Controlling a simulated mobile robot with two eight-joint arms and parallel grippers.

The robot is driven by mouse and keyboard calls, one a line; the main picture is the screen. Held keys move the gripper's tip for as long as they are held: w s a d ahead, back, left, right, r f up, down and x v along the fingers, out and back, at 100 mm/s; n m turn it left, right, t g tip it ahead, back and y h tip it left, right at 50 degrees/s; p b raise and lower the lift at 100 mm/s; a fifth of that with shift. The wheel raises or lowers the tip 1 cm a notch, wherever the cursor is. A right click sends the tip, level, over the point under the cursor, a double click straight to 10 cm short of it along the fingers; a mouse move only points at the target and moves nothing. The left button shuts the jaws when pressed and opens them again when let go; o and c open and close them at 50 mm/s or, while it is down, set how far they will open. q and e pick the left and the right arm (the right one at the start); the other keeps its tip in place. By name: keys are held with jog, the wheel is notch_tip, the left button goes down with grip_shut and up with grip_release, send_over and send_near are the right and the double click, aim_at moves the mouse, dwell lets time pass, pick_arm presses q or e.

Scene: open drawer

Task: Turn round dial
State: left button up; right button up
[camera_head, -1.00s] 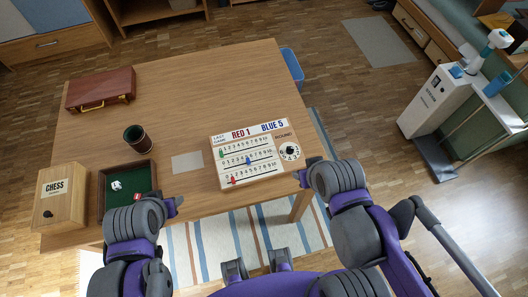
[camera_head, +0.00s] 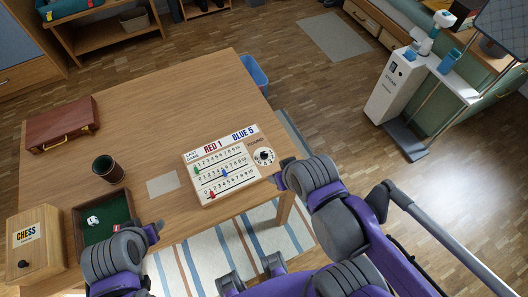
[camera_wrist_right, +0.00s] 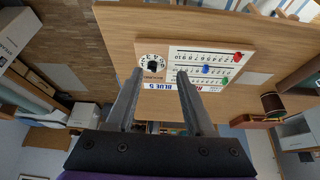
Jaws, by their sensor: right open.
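The round dial (camera_head: 263,156), white with numbers and a black pointer knob, sits at the right end of the wooden scoreboard (camera_head: 228,189) on the table. In the right wrist view the dial (camera_wrist_right: 152,66) appears between the fingertips of my right gripper (camera_wrist_right: 160,74). That gripper is open and empty, with its fingers apart. In the head view my right gripper (camera_head: 276,180) is just off the board's lower right corner, below the dial. My left gripper (camera_head: 156,230) is over the table's front edge, right of the dice tray; its jaws are unclear.
The wooden table (camera_head: 180,110) carries a brown case (camera_head: 62,125), a dark cup (camera_head: 108,169), a green-lined dice tray (camera_head: 128,207) and a chess box (camera_head: 32,250). The table is clear behind the scoreboard. A blue bin (camera_head: 256,72) stands beyond the right edge.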

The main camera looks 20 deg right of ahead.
jog(key=shift+o, duration=0.3)
jog(key=shift+w, duration=0.25)
jog(key=n+g+b, duration=0.5)
jog(key=n+b, duration=0.1)
jog(key=n, duration=0.7)
send_near(265, 153)
jog(key=f, duration=0.6)
jog(key=f+b, duration=0.1)
jog(key=f, duration=0.1)
jog(key=shift+w+f, duration=0.25)
jog(key=shift+f, duration=0.15)
grip_shut()
